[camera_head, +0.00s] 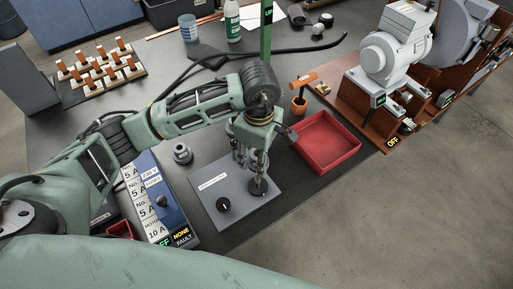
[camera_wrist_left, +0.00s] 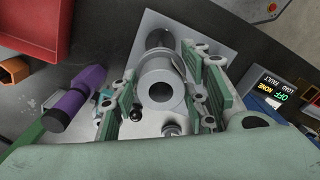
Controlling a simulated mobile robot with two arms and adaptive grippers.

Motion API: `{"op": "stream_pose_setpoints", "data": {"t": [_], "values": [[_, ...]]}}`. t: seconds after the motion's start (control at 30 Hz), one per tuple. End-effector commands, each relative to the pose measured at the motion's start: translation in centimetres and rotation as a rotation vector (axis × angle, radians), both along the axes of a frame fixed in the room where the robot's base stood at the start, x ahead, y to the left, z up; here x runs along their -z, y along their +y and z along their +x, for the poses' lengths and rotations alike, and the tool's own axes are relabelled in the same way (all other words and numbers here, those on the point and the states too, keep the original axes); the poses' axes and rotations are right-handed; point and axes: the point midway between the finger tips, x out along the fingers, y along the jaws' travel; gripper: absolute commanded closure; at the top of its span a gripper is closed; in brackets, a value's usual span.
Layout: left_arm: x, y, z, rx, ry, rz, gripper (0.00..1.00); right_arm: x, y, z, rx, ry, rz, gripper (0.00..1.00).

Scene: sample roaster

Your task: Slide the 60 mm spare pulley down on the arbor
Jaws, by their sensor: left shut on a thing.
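My left gripper (camera_head: 250,158) points down over the grey plate (camera_head: 204,189) at the front of the bench. In the left wrist view its fingers (camera_wrist_left: 160,95) are shut on a grey round pulley (camera_wrist_left: 158,72) with a hole through its middle. A dark round piece (camera_head: 258,187) stands on the plate below the fingertips. Whether the held pulley is around an arbor cannot be told. My right gripper is not in view.
A grey flanged part (camera_head: 182,153) stands left of the plate. A blue box with lit labels (camera_head: 158,195) lies further left. A red tray (camera_head: 328,145) is to the right, beside a wooden-based machine (camera_head: 393,45). A green post (camera_head: 266,35) rises behind the gripper.

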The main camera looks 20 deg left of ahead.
Motion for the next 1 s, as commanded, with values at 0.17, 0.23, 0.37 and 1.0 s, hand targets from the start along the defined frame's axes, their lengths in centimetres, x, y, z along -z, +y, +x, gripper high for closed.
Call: {"op": "stream_pose_setpoints", "data": {"t": [0.17, 0.23, 0.37, 1.0], "values": [[0.0, 0.0, 0.0, -0.004, -0.001, 0.0, 0.94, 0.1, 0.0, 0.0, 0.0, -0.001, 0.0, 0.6], [0.0, 0.0, 0.0, -0.003, -0.001, -0.001, 0.94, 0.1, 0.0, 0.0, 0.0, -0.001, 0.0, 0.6], [0.1, 0.0, 0.0, -0.002, -0.001, -0.001, 0.94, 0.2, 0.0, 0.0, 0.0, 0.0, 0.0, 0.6], [5.4, 0.0, 0.0, -0.002, -0.001, -0.001, 0.94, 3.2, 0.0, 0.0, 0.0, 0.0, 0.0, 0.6]]}}
